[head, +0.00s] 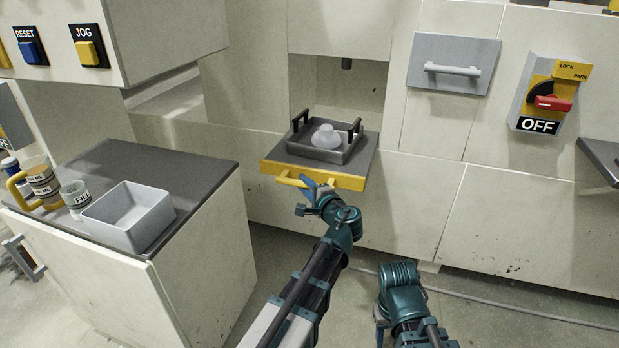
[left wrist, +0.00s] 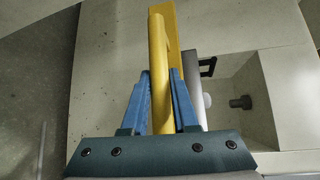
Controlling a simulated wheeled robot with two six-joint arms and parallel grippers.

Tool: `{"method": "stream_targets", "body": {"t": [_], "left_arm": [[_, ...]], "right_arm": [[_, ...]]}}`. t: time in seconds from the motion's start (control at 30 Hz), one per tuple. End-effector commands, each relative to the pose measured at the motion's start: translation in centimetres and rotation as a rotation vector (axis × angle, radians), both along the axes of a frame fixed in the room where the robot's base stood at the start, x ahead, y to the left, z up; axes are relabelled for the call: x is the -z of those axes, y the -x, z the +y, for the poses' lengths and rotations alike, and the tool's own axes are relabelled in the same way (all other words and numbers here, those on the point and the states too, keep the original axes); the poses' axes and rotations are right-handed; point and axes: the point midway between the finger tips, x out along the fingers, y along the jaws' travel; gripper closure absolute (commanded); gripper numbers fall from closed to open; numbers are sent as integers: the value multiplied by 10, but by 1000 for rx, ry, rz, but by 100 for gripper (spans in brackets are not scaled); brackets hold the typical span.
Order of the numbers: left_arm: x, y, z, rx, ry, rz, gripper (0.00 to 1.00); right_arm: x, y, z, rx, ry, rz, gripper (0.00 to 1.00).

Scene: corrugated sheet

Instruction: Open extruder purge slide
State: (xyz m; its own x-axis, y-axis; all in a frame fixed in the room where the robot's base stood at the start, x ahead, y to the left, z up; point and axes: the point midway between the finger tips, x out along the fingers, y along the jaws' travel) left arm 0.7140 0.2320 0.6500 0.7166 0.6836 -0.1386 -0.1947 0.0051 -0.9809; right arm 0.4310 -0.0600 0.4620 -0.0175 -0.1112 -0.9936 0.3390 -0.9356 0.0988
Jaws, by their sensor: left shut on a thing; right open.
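The purge slide (head: 367,158) is a grey-topped drawer with a yellow front, out from the opening in the pale machine wall. A dark tray (head: 347,156) with two upright black handles sits on it and holds a pale, translucent lump (head: 326,137). My left gripper (head: 312,185) is shut on the slide's yellow bar handle (head: 347,182). In the left wrist view, its blue fingers (left wrist: 161,100) lie on both sides of the yellow bar (left wrist: 157,55). Part of my right arm shows at the lower middle of the head view; its gripper fingers are not visible.
A dark-topped cabinet (head: 196,160) at left bears a grey open bin (head: 150,232) and several cups. A nozzle (head: 346,64) hangs above the slide. A grey panel with a handle (head: 452,70) and a red-handled OFF switch (head: 550,103) are at right. A cable crosses the floor.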

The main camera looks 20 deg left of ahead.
Motion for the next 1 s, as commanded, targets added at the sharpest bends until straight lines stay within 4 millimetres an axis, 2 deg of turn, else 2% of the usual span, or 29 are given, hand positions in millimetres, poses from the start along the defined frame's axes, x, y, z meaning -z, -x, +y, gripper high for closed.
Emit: {"method": "stream_targets", "body": {"t": [0.03, 0.2, 0.63, 0.67, 0.8, 1.0], "left_arm": [[0, 14, 0, 2, 1, -1, 100], [0, 33, 1, 2, 0, -1, 100], [0, 37, 0, 3, -1, 0, 100], [0, 37, 0, 3, -1, 0, 69], [0, 37, 1, 2, -1, 0, 44], [0, 37, 1, 1, -1, 0, 43]], "right_arm": [[0, 0, 0, 0, 0, 0, 50], [0, 0, 0, 0, 0, 0, 50], [0, 0, 0, 0, 0, 0, 50], [0, 0, 0, 0, 0, 0, 50], [0, 0, 0, 0, 0, 0, 50], [0, 0, 0, 0, 0, 0, 50]]}}
